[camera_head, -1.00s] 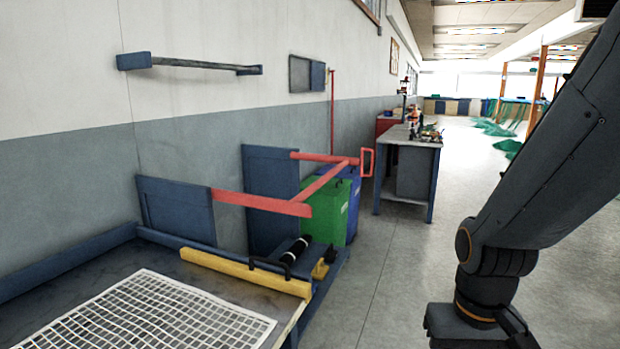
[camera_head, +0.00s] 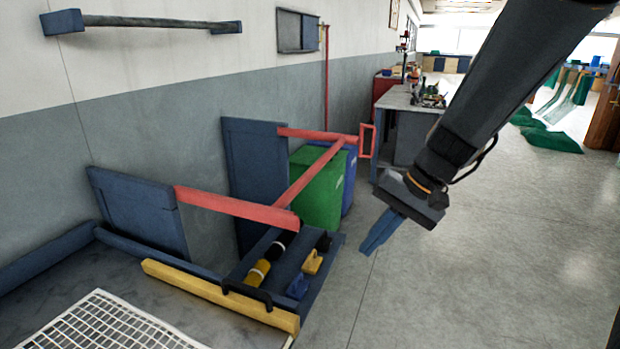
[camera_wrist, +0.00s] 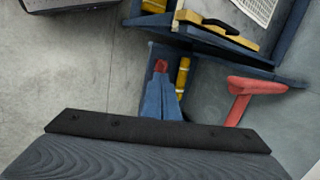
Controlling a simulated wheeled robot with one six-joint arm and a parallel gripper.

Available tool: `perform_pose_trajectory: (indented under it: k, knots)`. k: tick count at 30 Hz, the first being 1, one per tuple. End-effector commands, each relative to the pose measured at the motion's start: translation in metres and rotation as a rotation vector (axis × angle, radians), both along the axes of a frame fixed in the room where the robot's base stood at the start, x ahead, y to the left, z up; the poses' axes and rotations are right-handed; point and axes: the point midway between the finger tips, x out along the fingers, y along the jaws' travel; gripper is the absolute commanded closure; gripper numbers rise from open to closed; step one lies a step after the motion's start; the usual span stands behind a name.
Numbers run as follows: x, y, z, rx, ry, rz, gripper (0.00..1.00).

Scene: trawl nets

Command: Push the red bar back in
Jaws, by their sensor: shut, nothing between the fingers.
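The red bar (camera_head: 312,172) is part of a red frame that juts out from two dark blue wall panels. Two side arms join it, and a red loop handle (camera_head: 367,141) is at its far right end. In the wrist view, a T-shaped red corner (camera_wrist: 246,92) of the frame shows at the right. My gripper (camera_head: 368,246) is shut and empty, its blue fingers pointing down-left, right of the red bar and apart from it in the picture. In the wrist view, the fingertips (camera_wrist: 162,82) lie just below a small red piece, which I cannot identify.
A blue-edged bench with a white grid (camera_head: 105,325), a yellow bar (camera_head: 215,292) and a black handle is at lower left. Green (camera_head: 318,190) and blue bins stand behind the red bar. A grey workbench (camera_head: 405,125) is beyond. The floor at right is clear.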

Motion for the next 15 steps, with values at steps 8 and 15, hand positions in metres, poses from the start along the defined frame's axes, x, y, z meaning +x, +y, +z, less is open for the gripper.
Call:
perform_pose_trajectory:
  k: [8,15]
  knots:
    - [0.099,0.018,0.093,0.32,-0.154,-0.116,1.0]
    - [0.12,0.026,0.102,0.376,-0.191,-0.134,1.0]
